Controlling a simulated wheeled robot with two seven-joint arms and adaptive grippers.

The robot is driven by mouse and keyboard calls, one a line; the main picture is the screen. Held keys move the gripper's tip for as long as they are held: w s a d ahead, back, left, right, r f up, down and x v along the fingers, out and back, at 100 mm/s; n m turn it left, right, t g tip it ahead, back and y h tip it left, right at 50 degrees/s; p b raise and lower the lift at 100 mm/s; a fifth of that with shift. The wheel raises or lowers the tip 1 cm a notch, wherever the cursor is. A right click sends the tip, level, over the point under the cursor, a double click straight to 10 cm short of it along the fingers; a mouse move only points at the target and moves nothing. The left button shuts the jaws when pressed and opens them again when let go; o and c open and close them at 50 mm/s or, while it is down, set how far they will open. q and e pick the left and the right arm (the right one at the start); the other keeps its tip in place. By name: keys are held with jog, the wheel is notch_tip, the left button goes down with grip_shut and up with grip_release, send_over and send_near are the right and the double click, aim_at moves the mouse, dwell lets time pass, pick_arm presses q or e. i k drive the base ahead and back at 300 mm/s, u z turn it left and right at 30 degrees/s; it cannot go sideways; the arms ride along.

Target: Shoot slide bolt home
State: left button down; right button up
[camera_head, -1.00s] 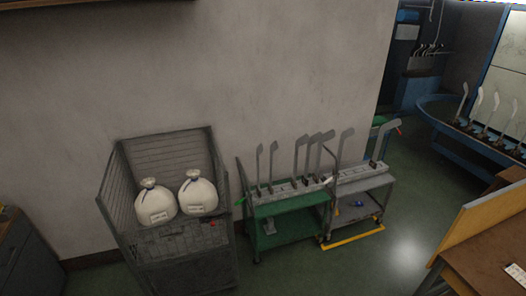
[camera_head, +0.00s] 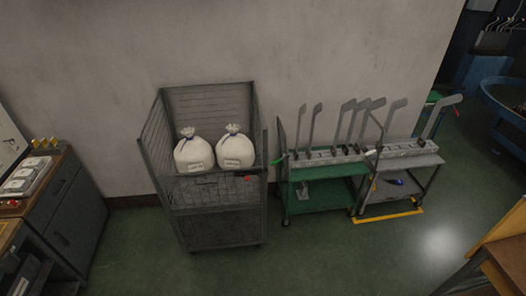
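No slide bolt can be made out clearly. A grey wire-mesh cage (camera_head: 218,228) stands against the wall near the middle of the head view, with two tied white sacks (camera_head: 194,155) (camera_head: 236,151) inside. A small red spot (camera_head: 248,178) shows at the right of its front upper edge; it is too small to tell what it is. The cage's lower front panel is upright. Neither of my grippers is in view.
A green cart (camera_head: 322,196) and a grey cart (camera_head: 400,187) with upright sock-shaped forms stand right of the cage. A dark cabinet (camera_head: 70,215) is at the left. A table edge (camera_head: 500,262) is at the lower right. The green floor (camera_head: 290,262) before the cage is clear.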

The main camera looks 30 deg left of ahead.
aim_at(247, 179)
jog(key=u, duration=1.2)
